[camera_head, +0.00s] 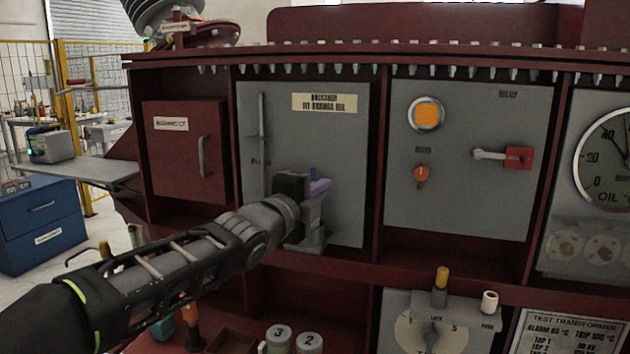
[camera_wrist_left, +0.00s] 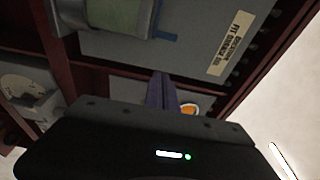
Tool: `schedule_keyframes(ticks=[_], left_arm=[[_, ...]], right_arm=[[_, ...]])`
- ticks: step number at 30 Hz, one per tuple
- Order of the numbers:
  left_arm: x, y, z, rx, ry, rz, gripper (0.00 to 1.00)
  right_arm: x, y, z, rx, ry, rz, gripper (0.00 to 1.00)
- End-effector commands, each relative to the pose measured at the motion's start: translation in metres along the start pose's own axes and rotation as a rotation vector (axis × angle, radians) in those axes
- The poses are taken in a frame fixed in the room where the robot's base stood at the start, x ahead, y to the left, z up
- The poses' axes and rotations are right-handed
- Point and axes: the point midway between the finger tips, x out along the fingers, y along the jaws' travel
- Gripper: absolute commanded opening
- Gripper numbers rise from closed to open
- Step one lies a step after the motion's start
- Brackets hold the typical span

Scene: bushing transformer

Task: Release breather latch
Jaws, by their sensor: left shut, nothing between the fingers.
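The breather panel (camera_head: 345,150) is grey and carries a label (camera_head: 325,102) about orange gel, which also shows in the wrist view (camera_wrist_left: 230,42). A grey bracket (camera_head: 312,232) stands out from its lower part, partly behind my left gripper. My left gripper (camera_head: 320,188) is in front of the panel, with its purple fingers shut and empty. The fingers also show in the wrist view (camera_wrist_left: 162,92). There, a greenish cylinder (camera_wrist_left: 118,15) with a small blue bar (camera_wrist_left: 168,37) beside it is at the top. I cannot tell which part is the latch. My right gripper is not in view.
A thin vertical pipe (camera_head: 262,150) runs up the panel's left side. A red door (camera_head: 185,155) with a handle is to the left. The panel (camera_head: 470,190) to the right has an orange lamp (camera_head: 426,114) and a red switch (camera_head: 518,157). A dark red ledge runs below.

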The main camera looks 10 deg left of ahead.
Motion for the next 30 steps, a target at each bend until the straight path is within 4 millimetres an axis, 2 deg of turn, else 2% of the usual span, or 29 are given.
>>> schedule_keyframes(ticks=[1,3,11,12,18,30], left_arm=[[0.010,-0.005,0.000,0.003,-0.002,0.004,0.00],[0.024,-0.005,0.001,0.003,-0.002,0.005,0.00],[0.076,-0.004,0.002,0.001,-0.001,0.002,0.00],[0.069,-0.006,0.013,0.000,-0.006,0.001,0.00],[0.061,-0.003,0.033,0.000,-0.003,0.000,0.00],[0.058,0.000,0.038,0.000,0.000,-0.001,0.00]], right_arm=[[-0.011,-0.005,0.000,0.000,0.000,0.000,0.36],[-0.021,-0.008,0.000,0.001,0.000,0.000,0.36],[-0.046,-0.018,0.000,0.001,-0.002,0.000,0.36],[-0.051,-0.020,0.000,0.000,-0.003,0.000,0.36],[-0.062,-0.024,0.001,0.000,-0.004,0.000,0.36],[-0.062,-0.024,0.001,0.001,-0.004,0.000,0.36]])
